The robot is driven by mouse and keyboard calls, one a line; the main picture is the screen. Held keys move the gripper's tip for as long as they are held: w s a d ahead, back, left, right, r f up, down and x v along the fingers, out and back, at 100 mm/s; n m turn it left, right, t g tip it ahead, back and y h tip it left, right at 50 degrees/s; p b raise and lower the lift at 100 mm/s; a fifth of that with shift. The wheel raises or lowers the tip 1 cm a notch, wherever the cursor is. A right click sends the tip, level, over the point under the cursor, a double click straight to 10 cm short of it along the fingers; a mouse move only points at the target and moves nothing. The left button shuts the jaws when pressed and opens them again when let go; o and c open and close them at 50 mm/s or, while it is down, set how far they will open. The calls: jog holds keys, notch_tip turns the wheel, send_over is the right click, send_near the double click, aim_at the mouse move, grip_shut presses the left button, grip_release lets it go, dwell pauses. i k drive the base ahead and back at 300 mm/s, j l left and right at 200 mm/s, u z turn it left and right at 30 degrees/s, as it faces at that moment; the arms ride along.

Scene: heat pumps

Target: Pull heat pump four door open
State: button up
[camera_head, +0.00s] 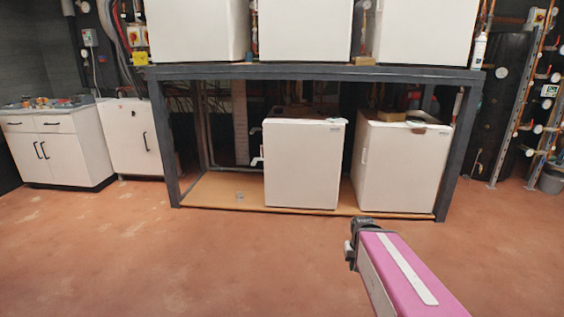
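Two white box-shaped heat pumps stand on the lower board of a dark frame, one at the middle (303,165) and one to its right (405,168). Three more white units stand on the upper shelf: left (198,30), middle (305,30) and right (424,32), their tops cut off. I cannot read any number marking heat pump four. No door is seen open. My pink arm reaches in from the lower right. The dark end of it, where my gripper (361,232) seems to be, is over the floor in front of the frame, apart from the units. Its fingers cannot be made out.
The dark frame (320,73) has upright posts at both ends. White cabinets (55,152) and a white box with a handle (132,137) stand at left. Pipes and a dark tank (497,100) are at right. The reddish floor in front is clear.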

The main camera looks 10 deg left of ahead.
aim_at(302, 163)
jog(key=i+u, duration=0.15)
jog(key=i, duration=3)
